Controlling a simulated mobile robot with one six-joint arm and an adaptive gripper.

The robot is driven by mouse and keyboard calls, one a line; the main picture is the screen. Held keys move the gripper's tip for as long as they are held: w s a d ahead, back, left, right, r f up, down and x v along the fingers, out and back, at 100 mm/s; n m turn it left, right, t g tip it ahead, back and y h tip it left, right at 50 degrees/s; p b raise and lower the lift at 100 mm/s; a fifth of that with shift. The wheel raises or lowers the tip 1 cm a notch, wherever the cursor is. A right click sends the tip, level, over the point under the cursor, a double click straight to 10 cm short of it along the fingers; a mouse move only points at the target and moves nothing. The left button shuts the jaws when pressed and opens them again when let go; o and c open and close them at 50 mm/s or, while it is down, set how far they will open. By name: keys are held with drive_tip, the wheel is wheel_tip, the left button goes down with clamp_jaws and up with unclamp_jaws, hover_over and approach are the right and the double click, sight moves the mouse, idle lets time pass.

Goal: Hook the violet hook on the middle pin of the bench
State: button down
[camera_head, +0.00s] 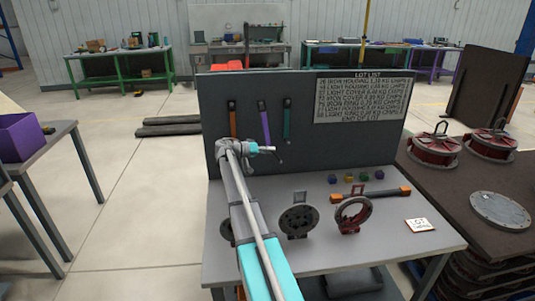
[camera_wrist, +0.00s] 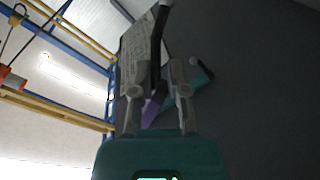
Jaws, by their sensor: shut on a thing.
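The violet hook (camera_head: 265,124) is in front of the dark back panel of the bench, between an orange hook (camera_head: 233,123) and a teal hook (camera_head: 286,124). Its black top is level with theirs, and its shaft leans slightly, lower end to the right. My gripper (camera_head: 270,150) is shut on its lower part. In the wrist view, violet (camera_wrist: 151,108) shows between my fingers (camera_wrist: 157,80), with a black part reaching up past them. The middle pin is too small to make out, so I cannot tell whether the hook's top bears on it.
The bench top (camera_head: 228,262) holds round metal parts (camera_head: 299,220), an orange-ended bar (camera_head: 377,195) and small coloured blocks. A lot list (camera_head: 362,97) is on the panel. A brown table (camera_head: 450,205) with red housings stands right, a violet bin (camera_head: 20,137) left.

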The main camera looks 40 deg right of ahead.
drive_tip(key=w+d+f+b, duration=0.1)
drive_tip(key=w+d, duration=0.3)
drive_tip(key=w, duration=0.2)
drive_tip(key=shift+f+b, duration=0.3)
idle(1.0)
drive_tip(key=shift+w, duration=0.15)
idle(0.6)
drive_tip(key=c, duration=0.5)
unclamp_jaws()
drive_tip(key=shift+c, duration=0.2)
